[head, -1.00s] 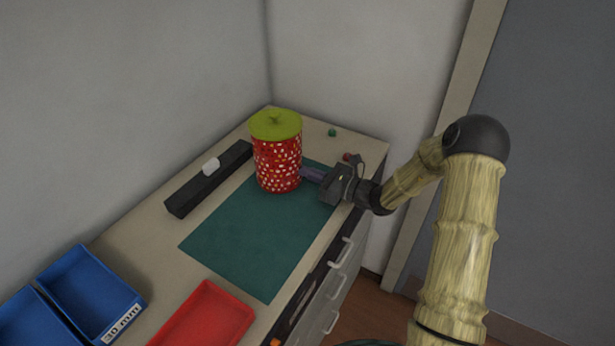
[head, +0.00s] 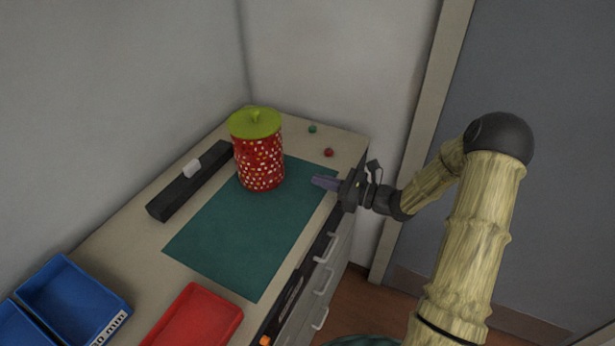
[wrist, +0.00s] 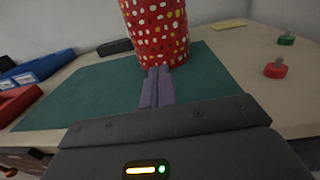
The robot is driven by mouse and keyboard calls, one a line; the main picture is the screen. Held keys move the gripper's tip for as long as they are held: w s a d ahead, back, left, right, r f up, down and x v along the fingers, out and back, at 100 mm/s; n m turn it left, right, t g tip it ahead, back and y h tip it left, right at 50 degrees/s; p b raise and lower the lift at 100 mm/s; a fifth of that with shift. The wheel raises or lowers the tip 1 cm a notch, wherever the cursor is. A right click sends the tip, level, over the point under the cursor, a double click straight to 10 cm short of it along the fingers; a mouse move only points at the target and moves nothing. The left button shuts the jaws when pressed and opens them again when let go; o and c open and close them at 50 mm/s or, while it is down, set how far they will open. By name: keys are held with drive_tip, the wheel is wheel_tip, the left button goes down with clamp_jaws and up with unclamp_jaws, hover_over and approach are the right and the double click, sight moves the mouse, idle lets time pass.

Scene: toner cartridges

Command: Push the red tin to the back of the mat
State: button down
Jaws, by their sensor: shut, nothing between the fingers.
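The red tin (head: 259,162), speckled with pale dots and topped by a green lid with a knob, stands upright on the dark green mat (head: 225,235). It is at the mat's far end, close to its left edge. My gripper (head: 314,180) is to the right of the tin, over the mat's right edge, with its purple fingers shut and empty. A gap shows between fingertips and tin. In the wrist view the tin (wrist: 155,35) is straight ahead of the fingers (wrist: 160,72), its top cut off.
A black bar (head: 180,192) with a white block (head: 192,168) lies left of the mat. Green (head: 312,128) and red (head: 328,152) knobbed pieces sit at the far right. Red (head: 235,312) and blue (head: 75,262) trays stand at the near end.

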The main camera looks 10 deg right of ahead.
drive_tip(key=v, duration=0.5)
drive_tip(key=shift+w, duration=0.2)
drive_tip(key=shift+a, duration=0.1)
drive_tip(key=s+a+n+g+h+p, duration=0.2)
drive_tip(key=s+a+n+g+h, duration=0.15)
drive_tip(key=s+n+g, duration=0.35)
drive_tip(key=s+a+n+g+h+p, duration=0.1)
drive_tip(key=s+a+n+g+h, duration=0.25)
drive_tip(key=s+n, duration=0.4)
drive_tip(key=s+d+r+n+t+h+p, duration=0.3)
drive_tip(key=s+d+r+n+t+h, duration=0.1)
drive_tip(key=r+n+h, duration=0.4)
drive_tip(key=s+d+n, duration=0.1)
drive_tip(key=d, duration=0.1)
drive_tip(key=shift+s+d+r+n, duration=0.2)
drive_tip(key=shift+d+r+n, duration=0.1)
drive_tip(key=shift+d+n, duration=0.1)
